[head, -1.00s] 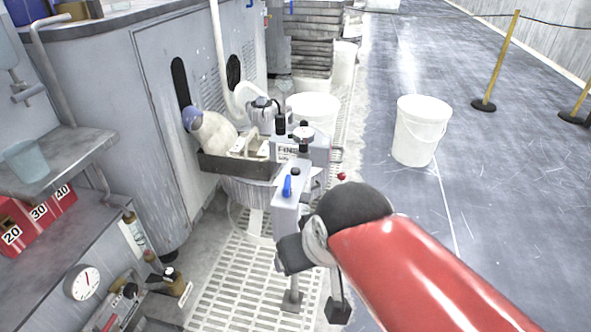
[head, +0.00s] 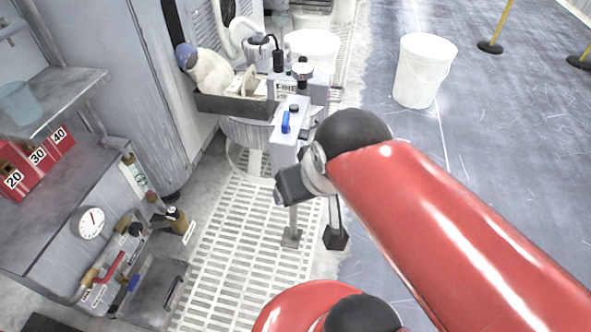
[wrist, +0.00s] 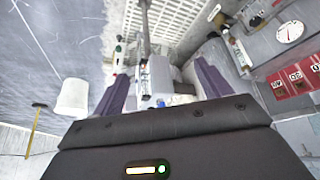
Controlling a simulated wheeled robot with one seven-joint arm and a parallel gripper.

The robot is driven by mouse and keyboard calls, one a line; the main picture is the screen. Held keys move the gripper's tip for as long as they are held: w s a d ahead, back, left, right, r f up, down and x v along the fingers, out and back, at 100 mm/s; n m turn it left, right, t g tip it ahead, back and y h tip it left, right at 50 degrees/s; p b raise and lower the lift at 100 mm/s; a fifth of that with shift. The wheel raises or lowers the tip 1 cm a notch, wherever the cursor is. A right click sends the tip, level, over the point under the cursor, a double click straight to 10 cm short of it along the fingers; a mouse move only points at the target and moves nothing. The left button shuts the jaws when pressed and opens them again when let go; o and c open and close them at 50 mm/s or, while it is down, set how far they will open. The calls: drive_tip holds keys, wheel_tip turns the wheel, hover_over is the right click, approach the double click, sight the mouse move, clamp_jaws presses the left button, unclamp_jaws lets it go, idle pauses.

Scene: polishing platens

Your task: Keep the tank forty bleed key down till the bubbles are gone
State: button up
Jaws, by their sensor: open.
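Red numbered blocks stand on the bench at left; the one marked 40 (head: 62,144) is the rightmost, beside 30 and 20. They also show at the right of the wrist view (wrist: 292,82). I cannot make out which part is the tank forty bleed key, and no bubbles can be made out. Brass fittings with a red handle (head: 112,268) and a blue handle (head: 127,290) sit below the bench. My gripper (head: 287,188) is beside a grey post box with a blue switch (head: 286,122), right of the bench. In the wrist view its fingers (wrist: 162,85) are apart, with nothing held between them.
A round gauge (head: 89,223) is on the bench front. An open grey box (head: 150,290) stands below it. A dark-edged tray (head: 235,106) holds a pale bundle behind the post. White buckets (head: 425,72) stand farther back. The slatted floor (head: 225,260) and right-hand floor are largely clear.

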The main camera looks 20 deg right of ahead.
clamp_jaws()
idle(0.5)
idle(1.3)
